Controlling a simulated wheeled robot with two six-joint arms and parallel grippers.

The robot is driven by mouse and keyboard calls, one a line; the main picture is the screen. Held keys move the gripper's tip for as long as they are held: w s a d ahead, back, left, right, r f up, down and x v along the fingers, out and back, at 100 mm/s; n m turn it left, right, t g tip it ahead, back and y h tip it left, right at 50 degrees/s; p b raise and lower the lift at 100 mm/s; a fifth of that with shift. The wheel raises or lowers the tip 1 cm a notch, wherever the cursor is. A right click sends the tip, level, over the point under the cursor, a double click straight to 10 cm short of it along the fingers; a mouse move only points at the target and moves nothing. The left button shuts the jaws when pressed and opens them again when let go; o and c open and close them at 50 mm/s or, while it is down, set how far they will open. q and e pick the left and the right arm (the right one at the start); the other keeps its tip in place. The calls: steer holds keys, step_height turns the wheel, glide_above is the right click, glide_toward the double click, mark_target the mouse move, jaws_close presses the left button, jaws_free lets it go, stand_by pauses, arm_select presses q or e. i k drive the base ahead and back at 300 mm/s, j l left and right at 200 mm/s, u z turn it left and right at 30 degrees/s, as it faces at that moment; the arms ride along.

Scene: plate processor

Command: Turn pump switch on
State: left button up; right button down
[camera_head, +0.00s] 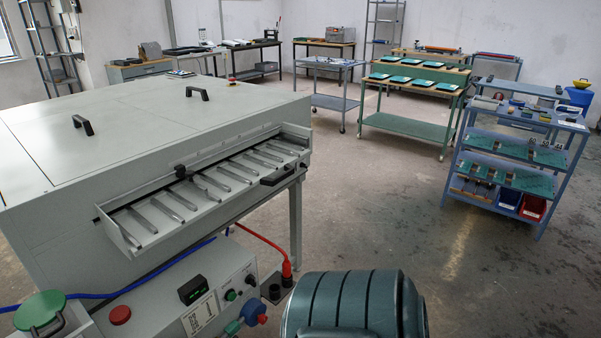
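The plate processor is a large light grey machine (160,135) on the left, with an open slotted tray (125,235) on its near right side. A control panel (165,305) sits low at the front. It carries a black box with a small display (193,289), a green button (231,295), a dark round knob (250,280), a white label (200,316) and a red mushroom button (120,315). I cannot tell which control is the pump switch or how it is set. Neither gripper shows in this view.
A dark ribbed cylinder (355,305) stands at the bottom centre. A blue valve-like part (254,312), a red hose (262,240) and a blue hose (150,277) are near the panel. A green lid (40,310) is bottom left. The floor (390,210) right of the machine is clear.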

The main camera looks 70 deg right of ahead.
mark_target(250, 280)
steer(key=z, duration=1.85)
